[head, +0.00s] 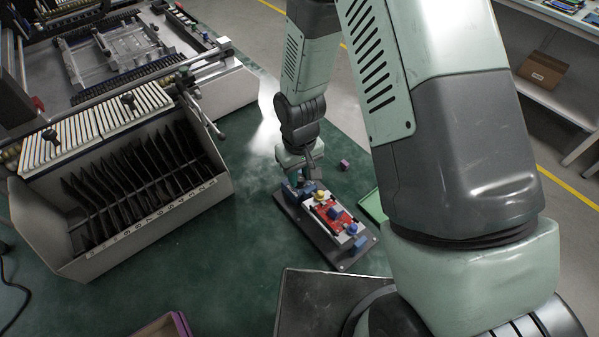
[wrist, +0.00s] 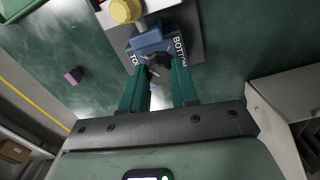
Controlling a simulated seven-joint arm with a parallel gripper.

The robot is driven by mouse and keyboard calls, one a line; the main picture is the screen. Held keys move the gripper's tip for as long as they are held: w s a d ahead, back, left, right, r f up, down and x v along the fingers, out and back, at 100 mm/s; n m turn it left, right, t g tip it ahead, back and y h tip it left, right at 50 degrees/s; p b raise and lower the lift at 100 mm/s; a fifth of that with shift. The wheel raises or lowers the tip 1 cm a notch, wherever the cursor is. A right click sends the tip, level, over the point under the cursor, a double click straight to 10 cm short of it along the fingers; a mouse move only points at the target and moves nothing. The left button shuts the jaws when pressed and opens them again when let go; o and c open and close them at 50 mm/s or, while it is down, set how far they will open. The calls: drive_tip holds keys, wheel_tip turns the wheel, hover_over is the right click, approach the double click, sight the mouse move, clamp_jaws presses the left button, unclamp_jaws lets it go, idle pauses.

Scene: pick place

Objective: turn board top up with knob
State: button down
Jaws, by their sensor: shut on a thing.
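A fixture with a dark base plate (head: 318,240) stands on the green table and carries a red board (head: 332,213) between blue blocks. In the wrist view, a blue block (wrist: 148,40) at one end has white lettering beside it, "BOTTOM" on the right and what looks like "TOP", partly hidden, on the left. A dark round knob (wrist: 159,68) sits at this end. My gripper (wrist: 160,82) is shut on the knob, one green finger on each side. My gripper (head: 304,180) also shows at the fixture's far end in the head view. A yellow knob (wrist: 125,10) is beyond the blue block.
A small purple cube (head: 344,164) lies right of my gripper. A green tray (head: 374,206) is partly hidden by my arm. A grey rack (head: 120,232) of dark boards stands left. Open table lies between rack and fixture.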

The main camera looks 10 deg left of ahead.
sight(300, 177)
drive_tip(key=shift+n, duration=0.7)
drive_tip(key=c, duration=1.1)
unclamp_jaws()
drive_tip(key=shift+r, duration=0.1)
wheel_tip(300, 177, up, 11)
drive_tip(key=shift+f, duration=0.15)
